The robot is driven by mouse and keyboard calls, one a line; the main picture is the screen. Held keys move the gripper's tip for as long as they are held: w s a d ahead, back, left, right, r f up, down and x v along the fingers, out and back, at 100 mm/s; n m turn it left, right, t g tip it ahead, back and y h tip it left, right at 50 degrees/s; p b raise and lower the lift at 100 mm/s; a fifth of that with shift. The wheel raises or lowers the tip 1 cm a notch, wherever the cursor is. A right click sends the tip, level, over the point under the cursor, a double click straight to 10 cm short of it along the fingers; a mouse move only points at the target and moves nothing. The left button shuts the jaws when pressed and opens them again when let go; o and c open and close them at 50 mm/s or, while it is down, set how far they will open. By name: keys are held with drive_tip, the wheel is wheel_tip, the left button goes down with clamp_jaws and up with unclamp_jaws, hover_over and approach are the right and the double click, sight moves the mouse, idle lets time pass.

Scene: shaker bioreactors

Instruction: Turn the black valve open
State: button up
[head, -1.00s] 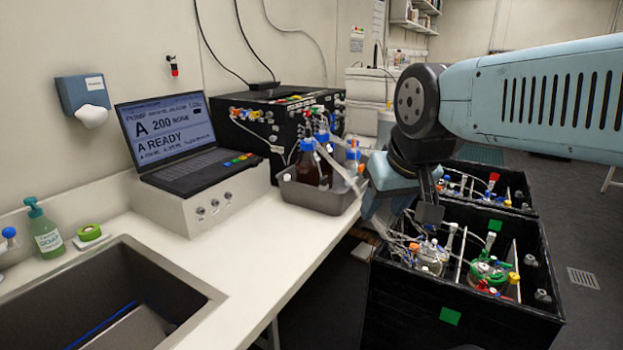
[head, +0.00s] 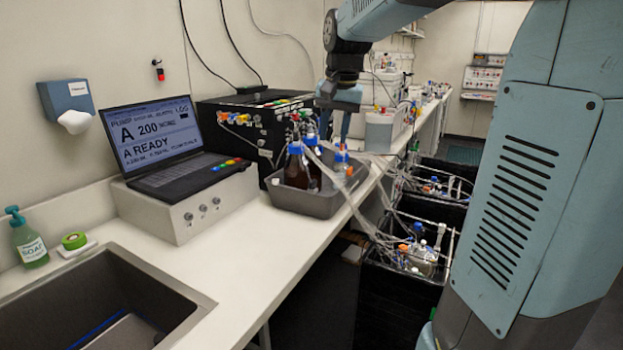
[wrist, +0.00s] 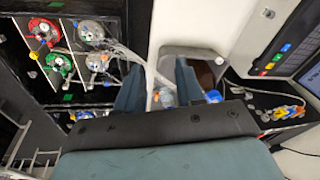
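I cannot pick out a black valve with certainty in either view. My gripper (head: 335,130) hangs fingers-down behind the bottle tray, beside the black pump box. In the wrist view, its two fingers (wrist: 157,82) are apart, with clear tubes and part of the tray seen between and beyond them. I see nothing gripped. Glass reactors with coloured valves, including a grey-topped one (wrist: 90,32) and a green-topped one (wrist: 60,66), sit in the black crate at the left of the wrist view. In the head view, my arm hides part of the crates (head: 385,300).
A grey tray (head: 312,200) holds blue-capped bottles, one brown (head: 297,170). Clear tubes (head: 372,215) run from it to the crates. A pump box (head: 215,125) with coloured fittings and a laptop-like controller (head: 165,140) stand on the white bench. The bench front by the sink is clear.

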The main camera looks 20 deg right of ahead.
sight(312, 181)
drive_tip(key=w+f+m+g, duration=0.1)
drive_tip(key=w+f+m, duration=0.15)
drive_tip(key=w, duration=0.65)
drive_tip(key=w+f+m+g, duration=0.1)
drive_tip(key=w+f, duration=0.2)
drive_tip(key=w, duration=0.6)
wheel_tip(312, 181, down, 14)
drive_tip(key=shift+s+d+r, duration=0.1)
drive_tip(key=shift+c, duration=0.5)
clamp_jaws()
